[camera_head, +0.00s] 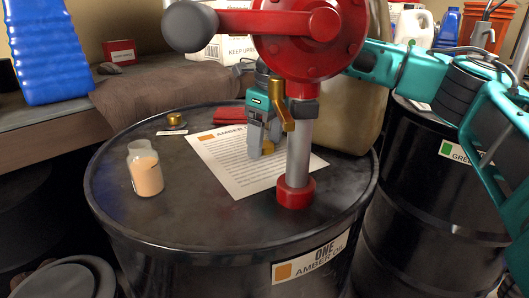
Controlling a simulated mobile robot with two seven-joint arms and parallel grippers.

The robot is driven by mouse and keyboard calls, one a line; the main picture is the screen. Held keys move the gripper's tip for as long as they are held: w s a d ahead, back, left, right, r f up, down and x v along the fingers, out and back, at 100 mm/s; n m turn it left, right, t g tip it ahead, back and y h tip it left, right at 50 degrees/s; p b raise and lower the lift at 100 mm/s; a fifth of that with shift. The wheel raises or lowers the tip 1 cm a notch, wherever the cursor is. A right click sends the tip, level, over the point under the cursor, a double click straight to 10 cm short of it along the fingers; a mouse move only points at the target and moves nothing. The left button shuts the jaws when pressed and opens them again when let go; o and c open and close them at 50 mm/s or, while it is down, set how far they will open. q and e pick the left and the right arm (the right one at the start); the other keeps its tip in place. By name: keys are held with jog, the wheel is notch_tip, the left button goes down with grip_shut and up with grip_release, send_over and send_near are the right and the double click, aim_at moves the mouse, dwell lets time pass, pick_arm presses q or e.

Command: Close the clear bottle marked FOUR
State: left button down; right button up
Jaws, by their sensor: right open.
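A clear bottle (145,172) with peach-coloured liquid stands upright and open on the left part of the drum lid (210,225). No FOUR marking can be read on it. A small brass-coloured piece (175,120), which looks like a cap, lies on the lid behind the bottle. My right gripper (262,150) points down over the paper sheet, right of the bottle and apart from it. It is open, and nothing shows between its fingers. My left gripper is not in view.
A red hand pump (296,192) with a grey post and brass spout stands on the drum, close beside my right gripper. A printed sheet (235,175) and red cloth (229,115) lie on the lid. A second black drum (430,215) stands right. A blue jug (45,50) is on the left shelf.

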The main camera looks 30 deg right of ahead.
jog(key=shift+c, duration=0.3)
jog(key=c, duration=1.1)
